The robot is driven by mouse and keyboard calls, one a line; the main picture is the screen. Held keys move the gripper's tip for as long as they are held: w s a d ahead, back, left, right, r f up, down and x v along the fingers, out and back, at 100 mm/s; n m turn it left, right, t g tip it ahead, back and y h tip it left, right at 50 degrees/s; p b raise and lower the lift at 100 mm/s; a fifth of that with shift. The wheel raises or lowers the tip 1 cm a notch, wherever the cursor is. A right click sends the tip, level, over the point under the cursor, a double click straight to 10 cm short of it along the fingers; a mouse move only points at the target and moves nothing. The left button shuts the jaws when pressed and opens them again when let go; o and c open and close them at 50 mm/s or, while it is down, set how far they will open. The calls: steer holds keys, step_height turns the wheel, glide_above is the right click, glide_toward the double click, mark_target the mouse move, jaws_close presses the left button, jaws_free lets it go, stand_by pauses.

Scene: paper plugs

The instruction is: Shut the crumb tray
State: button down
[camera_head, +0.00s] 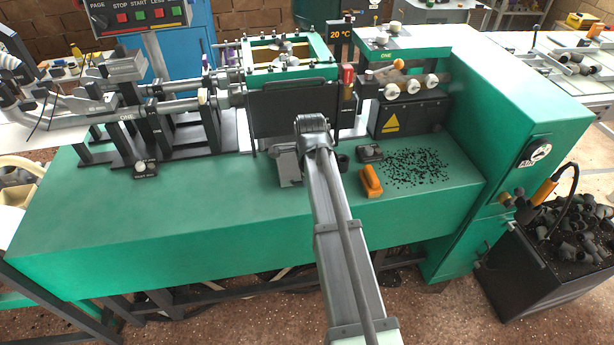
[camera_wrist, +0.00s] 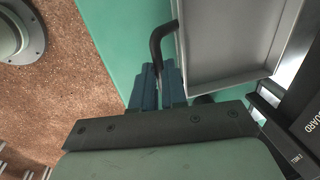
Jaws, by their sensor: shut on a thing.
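The crumb tray (camera_wrist: 228,38) shows in the wrist view as a shallow, empty-looking grey pan with raised walls, cut off by the top edge. A bent black handle (camera_wrist: 160,38) stands out from its left wall. My gripper (camera_wrist: 157,78) has blue fingers close together around the lower end of this handle, and it is shut on it. The tray's far end is out of the wrist view. In the head view my arm covers the area, and I cannot make out the tray or the fingertips there.
The green machine bench (camera_head: 190,215) fills the head view. An orange-handled tool (camera_head: 371,181) and scattered black crumbs (camera_head: 425,165) lie right of my arm. A black bin of dark plugs (camera_head: 545,265) stands at the right. The bench's left front is mostly clear.

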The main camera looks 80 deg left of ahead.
steer(key=a, duration=1.1)
steer(key=shift+a, duration=0.35)
steer(key=c, duration=1.2)
jaws_free()
steer(key=shift+d, duration=0.1)
steer(key=shift+o, duration=0.2)
step_height(320, 180, up, 14)
steer(key=d, duration=0.2)
steer(key=shift+d+f, duration=0.15)
steer(key=shift+d, duration=0.1)
